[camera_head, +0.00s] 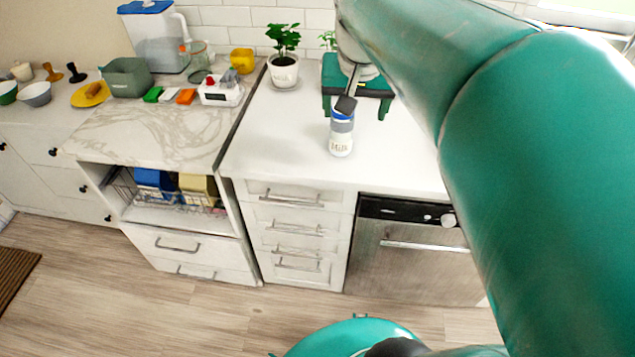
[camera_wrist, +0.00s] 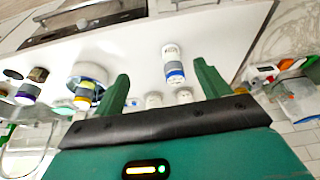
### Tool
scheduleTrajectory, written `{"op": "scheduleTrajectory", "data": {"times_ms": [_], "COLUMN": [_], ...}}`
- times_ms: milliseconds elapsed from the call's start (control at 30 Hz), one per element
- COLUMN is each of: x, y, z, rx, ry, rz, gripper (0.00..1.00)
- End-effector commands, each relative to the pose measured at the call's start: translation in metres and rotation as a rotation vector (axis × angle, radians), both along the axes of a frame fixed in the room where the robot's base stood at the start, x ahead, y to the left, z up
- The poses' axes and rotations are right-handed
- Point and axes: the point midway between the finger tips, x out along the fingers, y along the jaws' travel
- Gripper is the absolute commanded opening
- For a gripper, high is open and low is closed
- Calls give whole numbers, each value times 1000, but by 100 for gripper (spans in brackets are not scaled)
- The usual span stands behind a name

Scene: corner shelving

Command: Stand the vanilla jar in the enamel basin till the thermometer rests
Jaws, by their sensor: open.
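A white jar with a blue band (camera_head: 341,143) stands upright on the white counter; its label seems to read "Milk", and a dark part hides some of its top. The wrist view, roughly upside down, shows the jar (camera_wrist: 172,55) beyond and between my gripper's fingers. My green gripper (camera_head: 357,112) is open and empty behind the jar; its spread fingers (camera_wrist: 160,74) show no contact with it. In the wrist view a round white vessel with blue (camera_wrist: 88,72) may be the basin; a small bottle overlaps it. I cannot make out a vanilla label or a thermometer.
Dark-lidded jars (camera_wrist: 27,93) stand beside the round vessel. A potted plant (camera_head: 284,75) stands at the back of the counter. A white appliance (camera_head: 221,95) and coloured blocks (camera_head: 186,96) sit on the marble counter at left. The counter front (camera_head: 285,140) is clear.

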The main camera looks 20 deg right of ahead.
Motion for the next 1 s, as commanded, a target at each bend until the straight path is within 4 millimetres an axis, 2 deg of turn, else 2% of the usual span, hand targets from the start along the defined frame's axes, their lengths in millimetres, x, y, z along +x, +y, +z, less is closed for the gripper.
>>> {"op": "scheduleTrajectory", "data": {"times_ms": [33,200,300,400,533,1000], "x": [-16,-65,-89,-103,-109,-109], "y": [21,71,90,101,105,105], "z": [-5,-35,-53,-66,-74,-73], "rx": [-10,-31,-36,-39,-39,-40], "ry": [-22,-93,-128,-151,-162,-160], "rz": [67,284,386,451,482,479], "gripper": [75,75,75,75,75,75]}}
